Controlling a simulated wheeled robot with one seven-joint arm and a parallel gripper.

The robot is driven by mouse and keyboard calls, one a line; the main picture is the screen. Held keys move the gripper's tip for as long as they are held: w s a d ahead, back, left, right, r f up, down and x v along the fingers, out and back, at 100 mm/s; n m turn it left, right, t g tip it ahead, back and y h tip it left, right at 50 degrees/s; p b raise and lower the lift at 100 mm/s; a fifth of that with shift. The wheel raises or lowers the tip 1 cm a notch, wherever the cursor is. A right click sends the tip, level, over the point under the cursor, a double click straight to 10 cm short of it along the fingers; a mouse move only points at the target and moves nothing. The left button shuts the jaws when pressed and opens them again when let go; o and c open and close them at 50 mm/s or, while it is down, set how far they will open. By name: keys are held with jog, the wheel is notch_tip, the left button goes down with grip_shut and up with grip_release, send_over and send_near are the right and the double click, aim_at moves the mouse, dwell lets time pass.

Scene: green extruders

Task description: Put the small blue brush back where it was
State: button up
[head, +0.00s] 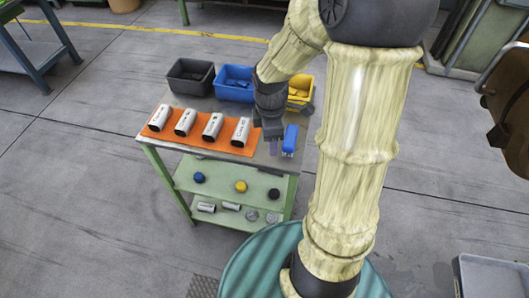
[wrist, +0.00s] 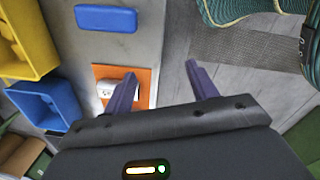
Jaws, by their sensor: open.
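The small blue brush (head: 290,140) lies on the grey table top at its right end, just right of the orange mat. In the wrist view a blue rounded block (wrist: 105,18), seemingly the brush, lies on the grey top beyond the fingertips. My gripper (head: 273,148) is beside the brush, on its left in the head view, and apart from it. In the wrist view the two purple fingers of my gripper (wrist: 160,72) are spread with nothing between them. Which side of the brush has bristles cannot be told.
The orange mat (head: 190,149) bears several white cylinders. Black (head: 190,77), blue (head: 234,82) and yellow (head: 300,91) bins stand along the back. A green lower shelf (head: 222,188) holds caps and small parts. Floor is open to the left.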

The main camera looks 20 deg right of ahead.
jog(key=s+a+r+m+t, duration=0.2)
jog(key=s+a+m, duration=0.2)
jog(key=m, duration=1)
jog(key=shift+s+a+m, duration=0.2)
jog(key=shift+s+m, duration=0.2)
jog(key=shift+s, duration=0.7)
